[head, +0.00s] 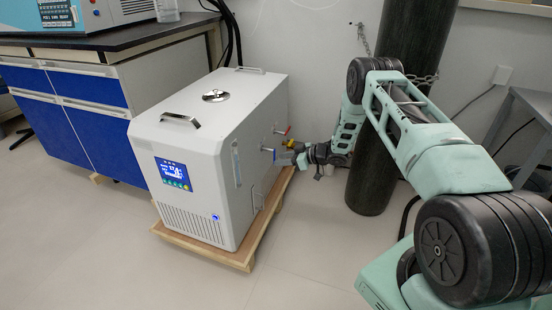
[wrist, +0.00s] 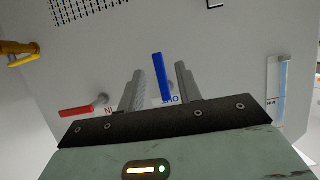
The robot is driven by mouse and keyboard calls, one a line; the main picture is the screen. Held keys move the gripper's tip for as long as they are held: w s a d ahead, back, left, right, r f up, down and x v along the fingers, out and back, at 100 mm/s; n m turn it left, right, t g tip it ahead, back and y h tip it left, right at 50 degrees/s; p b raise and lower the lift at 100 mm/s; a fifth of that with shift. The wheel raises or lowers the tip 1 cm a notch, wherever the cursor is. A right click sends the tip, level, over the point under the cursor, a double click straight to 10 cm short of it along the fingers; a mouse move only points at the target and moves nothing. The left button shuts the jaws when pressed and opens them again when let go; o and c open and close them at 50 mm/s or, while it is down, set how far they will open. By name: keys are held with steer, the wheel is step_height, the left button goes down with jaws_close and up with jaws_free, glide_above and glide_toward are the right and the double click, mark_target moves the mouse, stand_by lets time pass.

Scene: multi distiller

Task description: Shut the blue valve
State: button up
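The blue valve handle (wrist: 160,75) is on the side panel of the white machine (head: 205,135), by an upside-down "OUT" label in the wrist view. It stands nearly upright in that view. The handle also shows small in the head view (head: 267,149). My gripper (wrist: 158,88) is open, with one finger on each side of the blue handle. Gaps show between the handle and both fingers. My gripper also shows beside the machine's right side in the head view (head: 286,158).
A red handle (wrist: 76,112) by the "IN" label and a yellow fitting (wrist: 18,50) are on the same panel. The machine stands on a wooden base (head: 240,258). A dark cylinder (head: 370,185) chained to the wall stands close behind my arm. Front floor is clear.

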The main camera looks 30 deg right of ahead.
steer(key=p+v, duration=0.3)
steer(key=v, duration=1)
steer(key=shift+s, duration=0.15)
steer(key=shift+d, duration=0.15)
